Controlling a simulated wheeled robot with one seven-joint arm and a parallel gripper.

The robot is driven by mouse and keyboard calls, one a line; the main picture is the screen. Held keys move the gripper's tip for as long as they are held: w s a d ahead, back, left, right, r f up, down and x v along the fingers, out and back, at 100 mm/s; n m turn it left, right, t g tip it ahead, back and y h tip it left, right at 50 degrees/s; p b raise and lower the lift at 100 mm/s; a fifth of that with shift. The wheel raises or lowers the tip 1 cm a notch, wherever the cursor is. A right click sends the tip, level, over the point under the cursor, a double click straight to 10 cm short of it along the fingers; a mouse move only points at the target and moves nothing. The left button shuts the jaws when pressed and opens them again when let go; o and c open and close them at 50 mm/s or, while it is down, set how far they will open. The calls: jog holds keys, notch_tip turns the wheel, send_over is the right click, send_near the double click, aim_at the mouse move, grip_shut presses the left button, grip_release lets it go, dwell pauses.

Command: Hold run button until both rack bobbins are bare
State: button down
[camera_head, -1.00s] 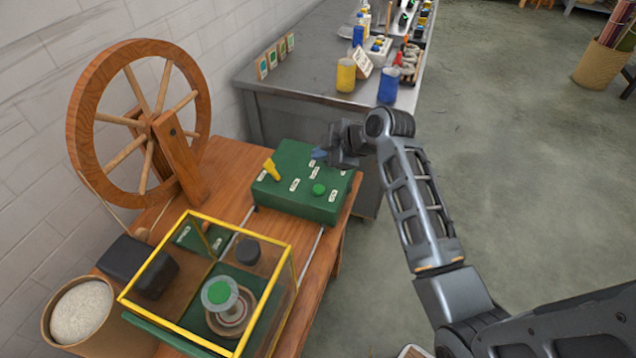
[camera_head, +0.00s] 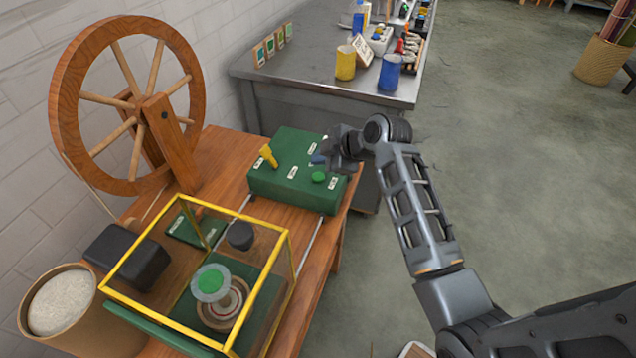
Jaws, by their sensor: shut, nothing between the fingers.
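A green control box (camera_head: 290,195) stands at the right end of the wooden table. It carries a round green button (camera_head: 318,177), a yellow lever (camera_head: 268,156) and several white labels too small to read. My gripper (camera_head: 318,160) is shut and empty, with bluish fingertips just behind the green button in the picture. It seems apart from the button; the height between them is hard to judge. A spool with a green top (camera_head: 210,281) stands inside a yellow-framed clear case (camera_head: 160,318). I cannot make out a rack with two bobbins.
A large wooden wheel (camera_head: 62,100) stands at the left, by a black block (camera_head: 128,258) and a tub of pale material (camera_head: 62,303). A grey bench (camera_head: 300,78) behind holds a yellow cup (camera_head: 345,63) and a blue cup (camera_head: 389,73). Open floor lies right.

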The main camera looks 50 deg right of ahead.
aim_at(321, 178)
jog(key=shift+f+b, duration=0.55)
jog(key=shift+f, duration=0.7)
jog(key=shift+f, duration=0.15)
dwell(0.9)
jog(key=shift+f, duration=0.25)
